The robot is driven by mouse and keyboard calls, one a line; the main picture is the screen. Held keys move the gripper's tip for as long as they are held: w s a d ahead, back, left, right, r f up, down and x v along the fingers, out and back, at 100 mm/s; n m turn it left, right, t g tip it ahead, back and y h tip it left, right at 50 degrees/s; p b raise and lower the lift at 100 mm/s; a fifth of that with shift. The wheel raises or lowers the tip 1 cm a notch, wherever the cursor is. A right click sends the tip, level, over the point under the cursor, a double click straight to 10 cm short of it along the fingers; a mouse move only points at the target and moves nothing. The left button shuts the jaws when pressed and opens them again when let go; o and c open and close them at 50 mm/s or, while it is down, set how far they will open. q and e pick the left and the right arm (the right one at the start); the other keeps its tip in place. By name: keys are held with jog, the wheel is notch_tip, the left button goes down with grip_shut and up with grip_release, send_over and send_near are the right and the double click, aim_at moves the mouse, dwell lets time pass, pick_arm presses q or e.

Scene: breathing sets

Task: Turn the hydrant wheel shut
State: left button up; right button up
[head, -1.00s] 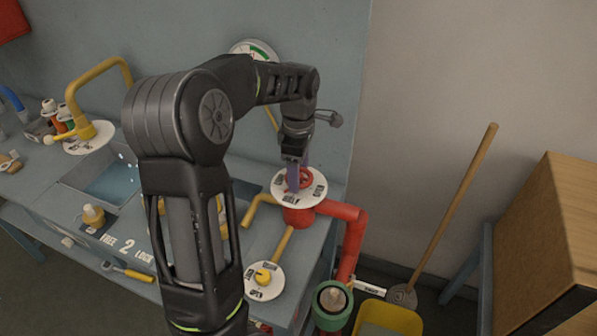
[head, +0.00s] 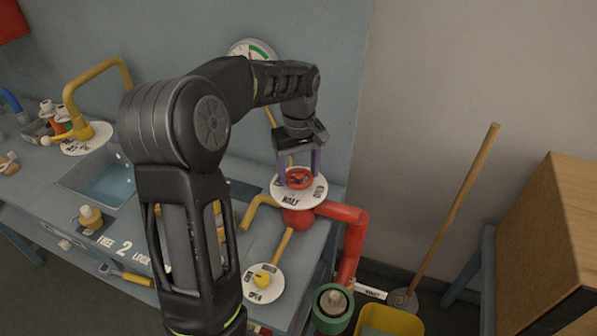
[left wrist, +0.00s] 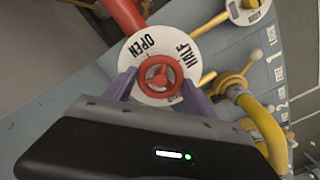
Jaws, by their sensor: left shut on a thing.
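The red hydrant wheel (head: 299,178) sits on a round white dial plate (head: 290,197) above the red pipe at the bench's right end. In the left wrist view the wheel (left wrist: 161,77) lies between the two purple fingers, and the plate's words OPEN and HALF show beyond it. My left gripper (head: 298,174) comes down from above and is shut on the wheel, one finger on each side. In the left wrist view its fingers (left wrist: 160,88) flank the rim. The plate's near side is partly hidden in the left wrist view. My right gripper is not in view.
A red pipe (head: 354,240) bends down at the bench's right end. A yellow valve (head: 263,281) on its own dial stands nearer. A sink (head: 105,182) lies left.

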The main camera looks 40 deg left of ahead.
aim_at(299, 176)
pick_arm(q)
jog(key=shift+m, duration=0.8)
jog(key=o, duration=1.4)
jog(key=shift+r, duration=0.1)
notch_tip(299, 176, up, 8)
jog(key=shift+f+b, duration=0.15)
jog(key=shift+b, duration=0.55)
jog(key=shift+f, duration=0.1)
